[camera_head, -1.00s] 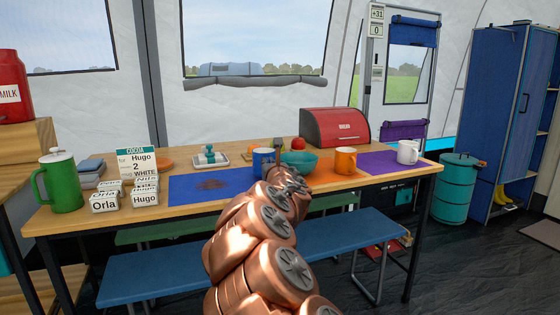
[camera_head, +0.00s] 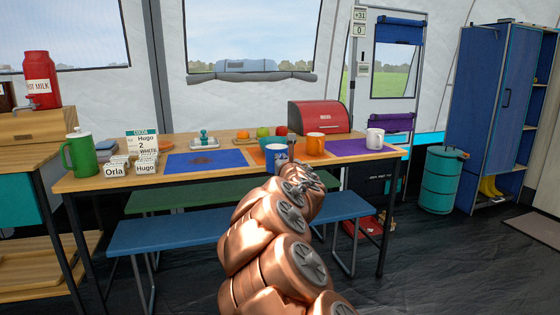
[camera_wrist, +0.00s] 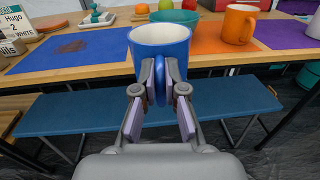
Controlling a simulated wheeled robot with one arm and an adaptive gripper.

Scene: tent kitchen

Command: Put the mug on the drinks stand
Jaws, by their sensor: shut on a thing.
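My gripper (camera_wrist: 160,85) is shut on the handle of a blue mug (camera_wrist: 162,50) with a white inside. The mug is upright and looks empty in the wrist view. It is held in front of the table's near edge, and also shows in the head view (camera_head: 277,152) beyond my copper-coloured arm. The wooden stand (camera_head: 28,97) at the far left, bearing a red hot milk dispenser (camera_head: 40,78), may be the drinks stand. My gripper is well to the right of it.
The table (camera_head: 110,184) bears an orange mug (camera_head: 315,144), a white mug (camera_head: 375,138), a green pot (camera_head: 79,155), name blocks (camera_head: 116,170), a cocoa card (camera_head: 141,142) and a red bread bin (camera_head: 320,117). A blue bench (camera_head: 170,236) stands in front of it.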

